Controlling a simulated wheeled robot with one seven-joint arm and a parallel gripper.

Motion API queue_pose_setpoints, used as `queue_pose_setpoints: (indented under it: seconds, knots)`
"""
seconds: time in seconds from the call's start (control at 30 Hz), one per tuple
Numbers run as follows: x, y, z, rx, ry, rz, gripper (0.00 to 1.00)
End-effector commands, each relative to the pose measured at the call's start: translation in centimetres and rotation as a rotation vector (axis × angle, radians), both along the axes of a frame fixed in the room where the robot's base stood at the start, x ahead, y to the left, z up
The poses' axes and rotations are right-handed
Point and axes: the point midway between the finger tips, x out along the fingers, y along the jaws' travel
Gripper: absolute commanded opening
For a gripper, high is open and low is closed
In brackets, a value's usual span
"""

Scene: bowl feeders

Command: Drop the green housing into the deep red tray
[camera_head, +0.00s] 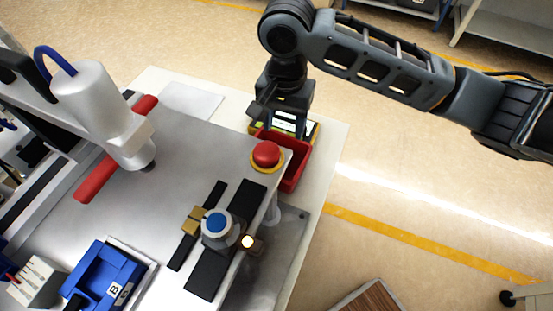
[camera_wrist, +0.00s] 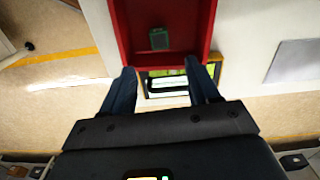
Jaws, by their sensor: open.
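The deep red tray (camera_head: 296,170) stands at the table's right edge in the head view, partly behind a red button. In the wrist view the red tray (camera_wrist: 206,30) fills the top middle. A small dark green housing (camera_wrist: 159,38) lies inside it on the tray floor. The housing cannot be made out in the head view. My gripper (camera_wrist: 160,68) is open, its two fingers apart with nothing held between them. The fingertips point toward the near end of the tray, with the housing beyond them. The fingers are mostly hidden in the head view.
A yellow-edged device with a lit screen (camera_wrist: 165,83) lies beside the tray, below my fingers. A red push button (camera_head: 266,154), a blue-topped knob (camera_head: 216,223) and a grey-white cylinder (camera_head: 98,105) stand on the metal plate. A blue fixture (camera_head: 106,279) is at lower left.

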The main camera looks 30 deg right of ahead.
Motion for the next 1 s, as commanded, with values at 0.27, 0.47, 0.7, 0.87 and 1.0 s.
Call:
queue_pose_setpoints:
  seconds: [0.27,0.47,0.7,0.87,1.0]
  knots:
    - [0.0,0.0,0.8,0.001,-0.001,0.000,0.60]
    - [0.1,0.1,3.9,0.002,-0.002,0.001,0.60]
    - [0.0,0.0,7.1,0.000,-0.001,0.001,0.60]
    - [0.0,0.0,7.8,0.000,0.000,0.000,0.60]
    - [0.0,0.0,7.8,0.000,0.000,0.000,0.60]
